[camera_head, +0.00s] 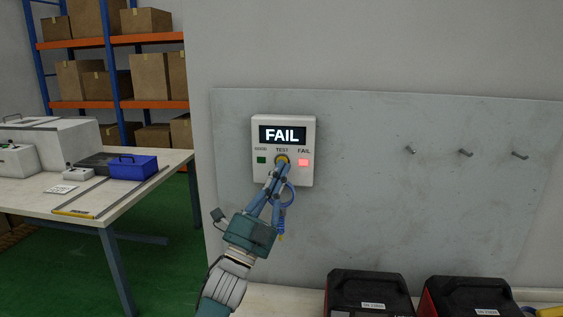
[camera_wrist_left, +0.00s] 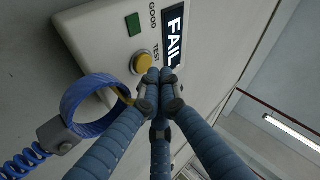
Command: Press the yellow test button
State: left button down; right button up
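A white test box (camera_head: 308,124) is on the grey wall panel. Its dark display (camera_head: 283,135) reads FAIL. Below it are a green square (camera_head: 261,160), the yellow test button (camera_head: 282,159) and a lit red FAIL square (camera_head: 303,162). My left gripper (camera_head: 281,170) has its fingertips at the button and partly hides it in the head view. In the left wrist view the yellow button (camera_wrist_left: 142,63) shows just beyond the fingertips (camera_wrist_left: 159,78); I cannot tell whether they touch it. The blue fingers are together, with nothing between them. My right gripper is in neither view.
A blue loop (camera_wrist_left: 88,105) with a coiled cable is beside the fingers. Hooks (camera_head: 465,153) stick out of the panel (camera_head: 380,190) at right. Two black and red cases (camera_head: 368,292) (camera_head: 466,296) stand below. A workbench (camera_head: 150,170) with a blue box (camera_head: 133,167) is at left.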

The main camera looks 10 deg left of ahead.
pick_arm(q)
jog(key=shift+s, duration=0.1)
jog(key=s+p, duration=0.2)
jog(key=s, duration=0.3)
dwell(0.5)
dwell(0.3)
